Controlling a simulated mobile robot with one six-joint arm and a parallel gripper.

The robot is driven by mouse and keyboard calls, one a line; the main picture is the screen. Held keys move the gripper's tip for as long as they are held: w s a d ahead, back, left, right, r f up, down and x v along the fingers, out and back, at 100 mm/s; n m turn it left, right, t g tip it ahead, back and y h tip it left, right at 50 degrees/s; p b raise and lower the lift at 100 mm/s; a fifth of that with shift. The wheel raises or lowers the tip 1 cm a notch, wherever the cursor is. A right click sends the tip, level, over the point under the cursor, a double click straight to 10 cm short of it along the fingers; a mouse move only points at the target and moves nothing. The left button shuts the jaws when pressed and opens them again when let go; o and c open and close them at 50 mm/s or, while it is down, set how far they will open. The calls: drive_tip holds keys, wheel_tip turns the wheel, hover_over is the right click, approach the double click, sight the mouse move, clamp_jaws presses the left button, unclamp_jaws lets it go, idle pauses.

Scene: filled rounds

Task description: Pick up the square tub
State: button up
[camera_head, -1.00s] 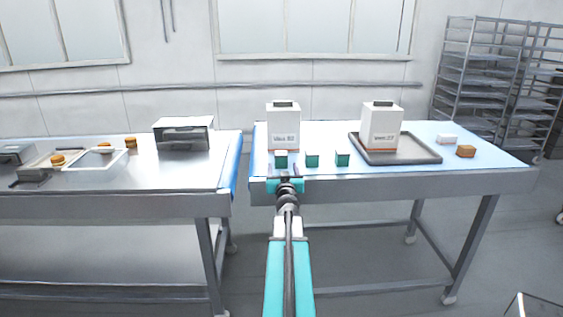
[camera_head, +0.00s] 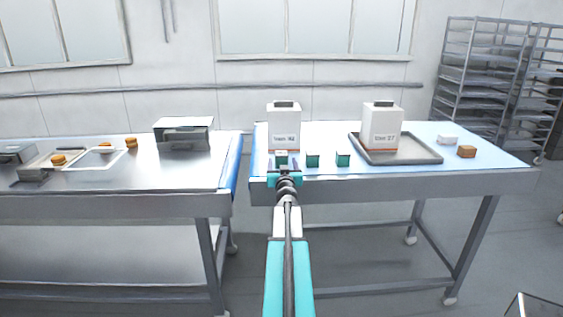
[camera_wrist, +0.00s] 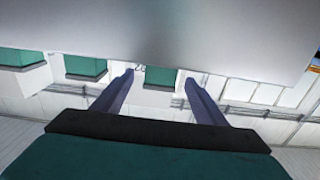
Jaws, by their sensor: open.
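Three small square tubs, teal with white, stand in a row near the front edge of the right table: left tub (camera_head: 281,158), middle tub (camera_head: 312,160), right tub (camera_head: 343,159). I cannot tell which one the task means. My gripper (camera_head: 283,164) is open, right in front of the left tub and partly hiding it. In the wrist view, which looks upside down, my gripper (camera_wrist: 159,74) has its two fingers spread on either side of that left tub (camera_wrist: 163,79). The fingers seem not to touch it. The other two tubs (camera_wrist: 85,67) show to its left.
A white carton (camera_head: 283,126) stands just behind the left tub. Another carton (camera_head: 382,128) stands on a dark tray (camera_head: 432,154). A white block (camera_head: 447,139) and a brown block (camera_head: 466,151) lie at right. A gap separates the left table (camera_head: 190,172).

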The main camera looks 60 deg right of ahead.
sight(282, 159)
drive_tip(key=shift+d, duration=0.1)
drive_tip(key=shift+r+x, duration=0.15)
drive_tip(key=shift+x, duration=0.65)
drive_tip(key=shift+r+x, duration=0.15)
drive_tip(key=shift+x, duration=1.6)
drive_tip(key=c, duration=1.2)
drive_tip(key=shift+o, duration=0.2)
drive_tip(key=shift+r, duration=0.1)
wheel_tip(282, 159, up, 3)
drive_tip(key=p, duration=0.3)
drive_tip(key=shift+r+p, duration=0.2)
drive_tip(key=shift+p, duration=0.2)
drive_tip(key=r+p+v, duration=0.1)
drive_tip(key=p+v, duration=0.1)
drive_tip(key=v, duration=1.4)
drive_tip(key=shift+s+d+r, duration=0.15)
drive_tip(key=shift+s+r, duration=0.05)
drive_tip(key=shift+s, duration=0.1)
